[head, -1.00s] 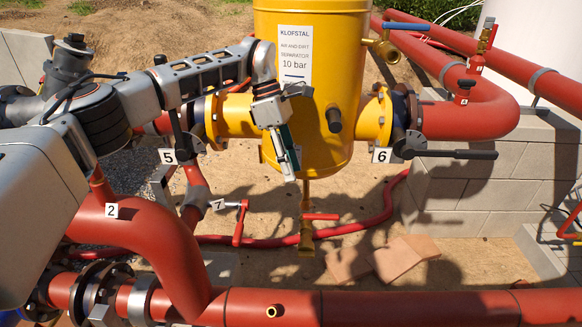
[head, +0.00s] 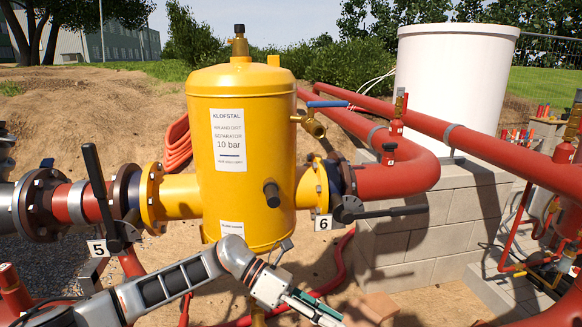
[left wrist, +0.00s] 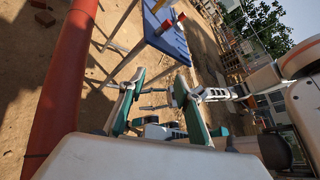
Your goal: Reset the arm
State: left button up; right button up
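My left arm comes in from the lower left in the head view, with the left gripper (head: 318,311) low, in front of and below the yellow separator tank (head: 246,110). In the left wrist view the two green-padded fingers of the left gripper (left wrist: 157,92) stand apart with nothing between them. The gripper is apart from the tank and valve levers in the picture. The black lever of valve 5 (head: 97,180) stands steeply upright. The black lever of valve 6 (head: 392,212) lies about level.
Red pipes (head: 395,178) run right from the tank past a grey block wall (head: 420,235) and a white cylinder (head: 455,85). Red piping with small valves (head: 535,235) stands at the right. In the left wrist view a red pipe (left wrist: 60,90) runs along the left and a blue table (left wrist: 165,28) shows.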

pick_arm(q)
jog(key=s+d+r+n+t+h, duration=0.2)
jog(key=s+d+n+t+h, duration=0.1)
jog(key=d+n+h, duration=0.25)
jog(key=w+a+f+n+t+y, duration=0.1)
jog(key=a+f+n+t+y, duration=0.3)
jog(key=a+f+n+t, duration=0.75)
jog(key=w+a+f+n+t+y, duration=0.15)
jog(key=a+n+t+y, duration=0.35)
jog(key=n, duration=1.3)
jog(key=s+a+f+n+g+y, duration=0.4)
jog(key=s+a+f+n, duration=0.7)
jog(key=s+a+f, duration=0.6)
jog(key=f+y, duration=0.1)
jog(key=y, duration=0.1)
jog(key=shift+a+n+y, duration=0.35)
jog(key=shift+a+n, duration=0.05)
pick_arm(e)
jog(key=shift+s+d+f+h, duration=0.2)
jog(key=shift+d+f+h, duration=0.1)
jog(key=shift+d+f, duration=0.15)
pick_arm(q)
jog(key=shift+w, duration=0.1)
pick_arm(e)
jog(key=shift+a, duration=0.1)
